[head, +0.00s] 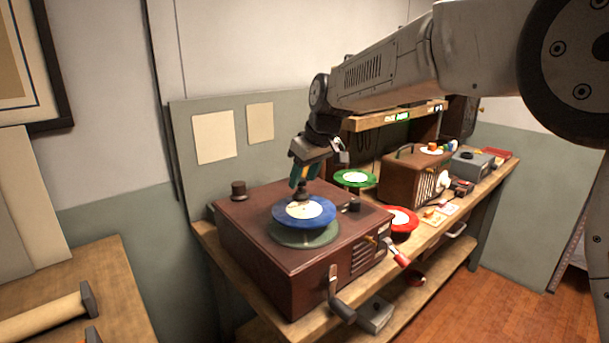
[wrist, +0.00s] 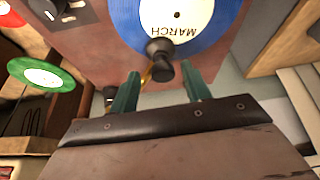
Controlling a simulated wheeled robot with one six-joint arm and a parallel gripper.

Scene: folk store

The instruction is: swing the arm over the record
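A brown wooden record player (head: 245,235) stands on the bench, with a blue record (head: 283,213) over its green platter (head: 303,239). The record also shows in the wrist view (wrist: 205,20), its label reading MARCH. A dark knob (wrist: 160,52) at the record's edge has a brass rod behind it, seemingly part of the player's arm; the rod is mostly hidden. My gripper (head: 299,180) is above this knob. In the wrist view its two teal fingers (wrist: 161,72) are apart, with the knob between their tips in the picture. I cannot tell whether they touch it.
A dark round post (head: 238,190) stands at the player's back left corner. A green record (head: 340,180) and a red one (head: 409,226) lie to the right, near a brown radio (head: 400,180). A crank (head: 338,300) sticks out in front.

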